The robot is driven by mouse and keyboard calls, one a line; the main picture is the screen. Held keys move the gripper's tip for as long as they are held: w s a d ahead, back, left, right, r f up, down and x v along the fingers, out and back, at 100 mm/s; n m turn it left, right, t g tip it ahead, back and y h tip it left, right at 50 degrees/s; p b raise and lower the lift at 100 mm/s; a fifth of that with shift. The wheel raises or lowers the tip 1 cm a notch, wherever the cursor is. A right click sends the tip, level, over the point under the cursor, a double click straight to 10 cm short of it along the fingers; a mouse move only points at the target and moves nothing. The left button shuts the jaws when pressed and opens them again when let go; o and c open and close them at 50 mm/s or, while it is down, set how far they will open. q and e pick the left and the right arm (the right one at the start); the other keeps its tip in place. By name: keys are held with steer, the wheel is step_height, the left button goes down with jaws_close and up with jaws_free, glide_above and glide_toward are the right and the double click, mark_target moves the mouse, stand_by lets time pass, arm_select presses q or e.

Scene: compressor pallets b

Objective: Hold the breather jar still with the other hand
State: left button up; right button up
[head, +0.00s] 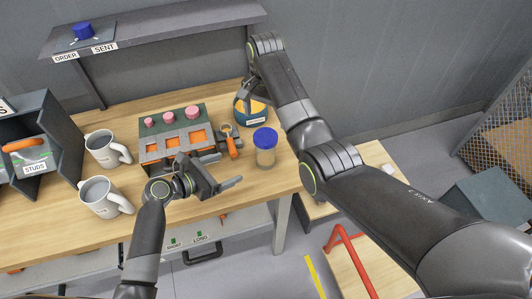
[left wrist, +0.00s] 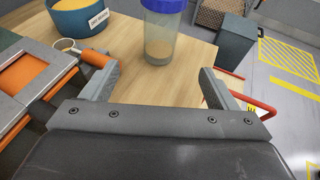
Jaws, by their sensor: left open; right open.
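The breather jar, a clear jar with a blue lid (head: 265,138), stands upright on the wooden bench near its right front edge. My left gripper (head: 226,172) is open and empty, just left of the jar. In the left wrist view the jar (left wrist: 160,42) stands beyond the open fingertips, between their lines and apart from both; its lid is cut by the top edge. My right gripper (head: 255,95) is open at the blue tub behind the jar, partly hidden by its own arm.
The blue tub (head: 240,114) with orange contents stands behind the jar. An orange-handled tool (head: 232,146) lies left of the jar, next to a fixture with orange pads (head: 175,141). Two mugs (head: 102,148) stand further left. A red rail (head: 350,245) is below, right.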

mark_target(266, 153)
arm_select(q)
steer(key=x, duration=1.6)
steer(key=shift+w+d+f, duration=0.15)
steer(key=shift+w+d, duration=0.05)
steer(key=shift+w, duration=0.1)
